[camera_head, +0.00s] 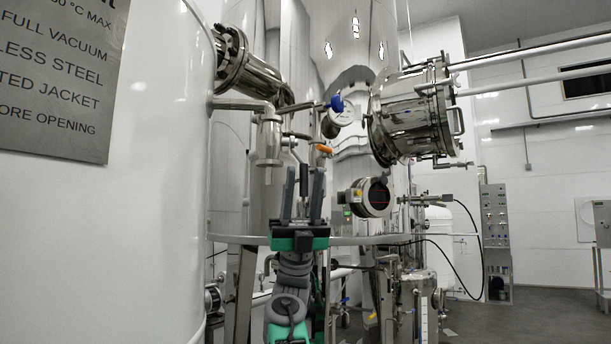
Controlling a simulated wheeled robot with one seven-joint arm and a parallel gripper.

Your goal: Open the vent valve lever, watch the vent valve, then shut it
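Several lever handles show on the pipework, and no label tells which belongs to the vent valve. A blue handle (336,104) sits in front of a round dial gauge (345,116). An orange-tipped lever (323,149) is lower, beside a steel valve body (268,140). A black grip (304,174) on a bent metal stem hangs below that. My gripper (302,178) points up with its two dark fingers apart. In the picture the black grip lies between the fingers; I cannot tell whether they touch it or how far behind it is.
A white jacketed tank (160,200) with a grey sign (62,75) fills the left. A control panel (495,225) stands farther back. Open floor (540,318) lies at lower right.

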